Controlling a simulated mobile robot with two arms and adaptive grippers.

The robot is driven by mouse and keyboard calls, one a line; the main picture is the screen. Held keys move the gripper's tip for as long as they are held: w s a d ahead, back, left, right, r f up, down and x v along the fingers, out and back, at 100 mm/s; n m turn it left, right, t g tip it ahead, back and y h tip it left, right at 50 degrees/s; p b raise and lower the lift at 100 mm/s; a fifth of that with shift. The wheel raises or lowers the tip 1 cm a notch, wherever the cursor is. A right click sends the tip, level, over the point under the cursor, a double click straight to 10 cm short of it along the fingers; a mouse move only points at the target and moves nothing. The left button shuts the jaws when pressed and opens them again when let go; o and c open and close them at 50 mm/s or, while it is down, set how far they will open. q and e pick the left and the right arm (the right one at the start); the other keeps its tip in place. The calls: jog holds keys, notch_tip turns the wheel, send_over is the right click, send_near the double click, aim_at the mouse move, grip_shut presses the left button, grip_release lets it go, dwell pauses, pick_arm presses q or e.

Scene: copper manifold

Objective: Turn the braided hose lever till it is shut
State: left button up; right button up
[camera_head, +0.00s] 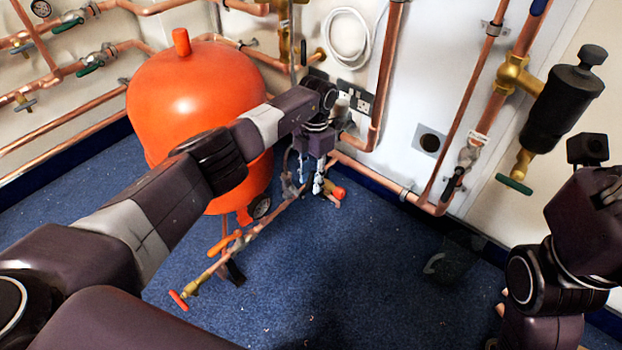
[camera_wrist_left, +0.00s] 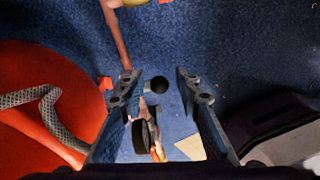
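My left gripper (camera_head: 318,188) hangs fingers-down beside the orange tank, above the copper pipe run on the floor. In the left wrist view my left gripper (camera_wrist_left: 160,92) is open, its two fingers well apart. A small black round end (camera_wrist_left: 159,84) and a dark handle-like part (camera_wrist_left: 143,136) show between the fingers; I cannot tell whether either is the hose lever. Grey braided hose (camera_wrist_left: 45,105) crosses the orange tank (camera_wrist_left: 40,75) at the left. In the head view the gripper partly hides the fittings there. My right arm shows at the right edge, but its fingers do not.
The orange tank (camera_head: 195,100) stands close to my left arm. A low pipe (camera_head: 230,258) with a red-handled valve (camera_head: 178,300) runs towards me. Copper pipes (camera_head: 468,110) and a black air vent (camera_head: 562,105) line the right wall. Blue floor (camera_head: 370,280) is largely clear.

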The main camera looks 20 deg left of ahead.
pick_arm(q)
jog(key=r, duration=0.7)
jog(key=w+r, duration=0.1)
jog(key=r, duration=0.3)
jog(key=shift+w+r, duration=0.1)
jog(key=shift+r, duration=0.25)
